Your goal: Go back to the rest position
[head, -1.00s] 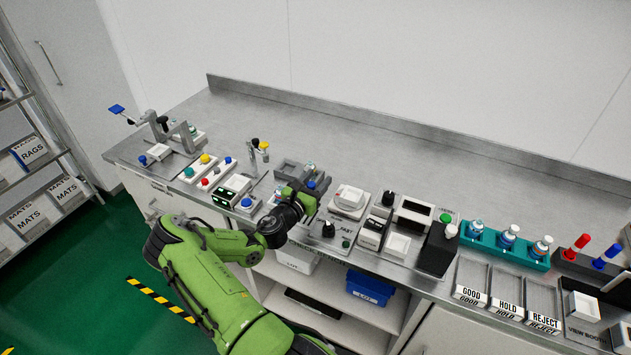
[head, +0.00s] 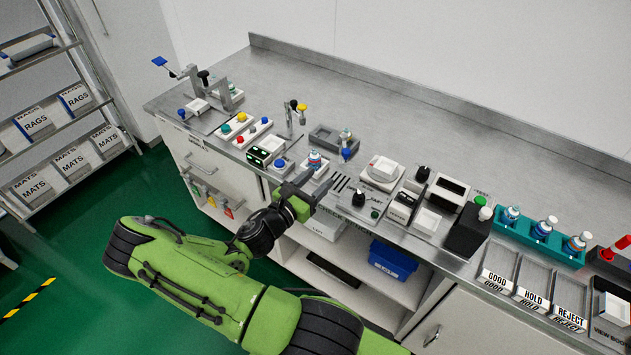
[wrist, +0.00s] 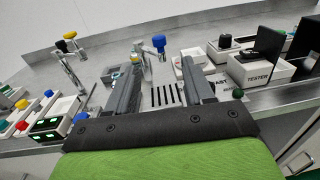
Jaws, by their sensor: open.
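My gripper (head: 312,184) is at the front edge of the steel bench, in front of the grey fixture and the slotted panel. In the wrist view its two dark fingers (wrist: 161,74) stand apart with nothing between them. A small vial with a blue and white top (head: 315,160) stands just beyond the fingers in the head view. My green arm reaches in from the lower part of the head view, bent at the elbow over the floor.
The grey fixture (head: 326,137) with a blue knob stands behind the gripper. Button boxes (head: 236,126) are to the left. The rear bench top is clear. A blue bin (head: 392,262) sits below.

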